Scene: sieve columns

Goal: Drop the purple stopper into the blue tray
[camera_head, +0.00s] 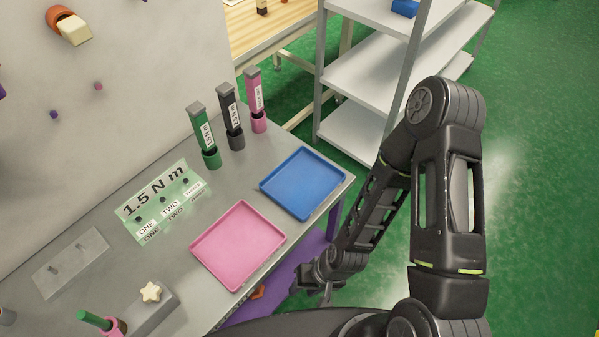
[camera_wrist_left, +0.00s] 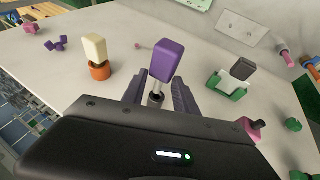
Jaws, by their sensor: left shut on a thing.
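The purple stopper (camera_wrist_left: 167,61) shows in the left wrist view as a purple block on a thin metal stem. My left gripper (camera_wrist_left: 158,98) is shut on it, with the stem and a grey round end between the fingers.
A pink tray (camera_head: 238,245) lies beside the blue one. Green, black and pink labelled columns (camera_head: 232,117) stand behind the trays. In the left wrist view, a cream block in an orange ring (camera_wrist_left: 98,60) and a grey block in a green holder (camera_wrist_left: 240,70) flank the gripper.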

